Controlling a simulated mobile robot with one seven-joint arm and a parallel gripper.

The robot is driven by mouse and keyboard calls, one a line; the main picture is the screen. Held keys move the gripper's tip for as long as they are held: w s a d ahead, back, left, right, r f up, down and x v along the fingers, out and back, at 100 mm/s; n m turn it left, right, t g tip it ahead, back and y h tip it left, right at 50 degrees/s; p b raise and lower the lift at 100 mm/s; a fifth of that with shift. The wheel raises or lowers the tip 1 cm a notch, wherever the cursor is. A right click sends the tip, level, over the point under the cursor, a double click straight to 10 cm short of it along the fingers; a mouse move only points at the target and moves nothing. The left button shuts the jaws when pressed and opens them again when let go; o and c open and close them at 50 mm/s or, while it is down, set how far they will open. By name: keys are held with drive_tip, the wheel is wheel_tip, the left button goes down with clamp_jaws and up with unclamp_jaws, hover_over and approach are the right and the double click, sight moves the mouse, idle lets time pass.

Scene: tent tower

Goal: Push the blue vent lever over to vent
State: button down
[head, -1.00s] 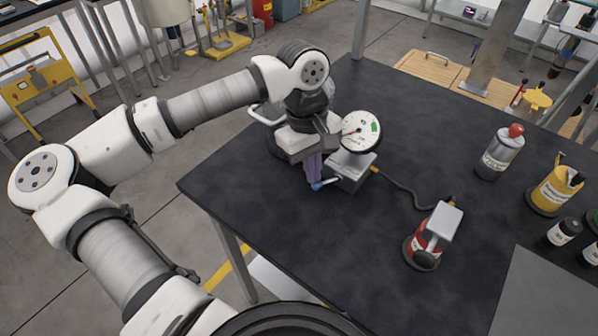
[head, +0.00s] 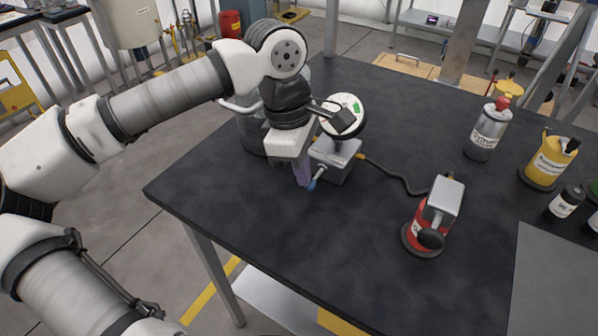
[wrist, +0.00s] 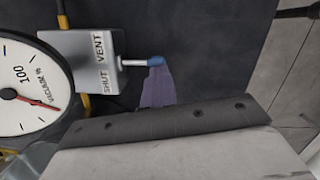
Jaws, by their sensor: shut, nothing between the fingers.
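The grey valve box (head: 340,163) stands on the dark table. In the wrist view its face (wrist: 84,68) reads VENT and SHUT. The vent lever (wrist: 156,61) is a thin metal rod with a blue tip, sticking out of the box between the two words. Its blue tip also shows in the head view (head: 312,184). My gripper (head: 303,177) is shut and empty, pointing down beside the blue tip. In the wrist view its purple fingers (wrist: 157,88) are on the SHUT side, right against the tip or very close; contact is not certain.
A round vacuum gauge (wrist: 22,92) with a red needle sits on the box, partly hidden by my wrist in the head view. A hose (head: 400,180) runs to a red-based device (head: 418,232). Bottles and a yellow can (head: 545,165) stand right. The front table is clear.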

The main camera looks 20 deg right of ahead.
drive_tip(key=shift+s+d+f+n+b, duration=0.2)
drive_tip(key=shift+s+n+b, duration=0.15)
drive_tip(key=shift+n+b, duration=0.45)
drive_tip(key=shift+s+d+n, duration=0.1)
drive_tip(key=shift+n, duration=0.2)
drive_tip(key=shift+s+d+r+b, duration=0.1)
drive_tip(key=shift+s+d+b, duration=0.25)
drive_tip(key=shift+b, duration=0.55)
idle(0.3)
drive_tip(key=shift+w, duration=0.15)
drive_tip(key=shift+w+d, duration=0.25)
drive_tip(key=shift+w, duration=0.4)
drive_tip(key=shift+r, duration=0.2)
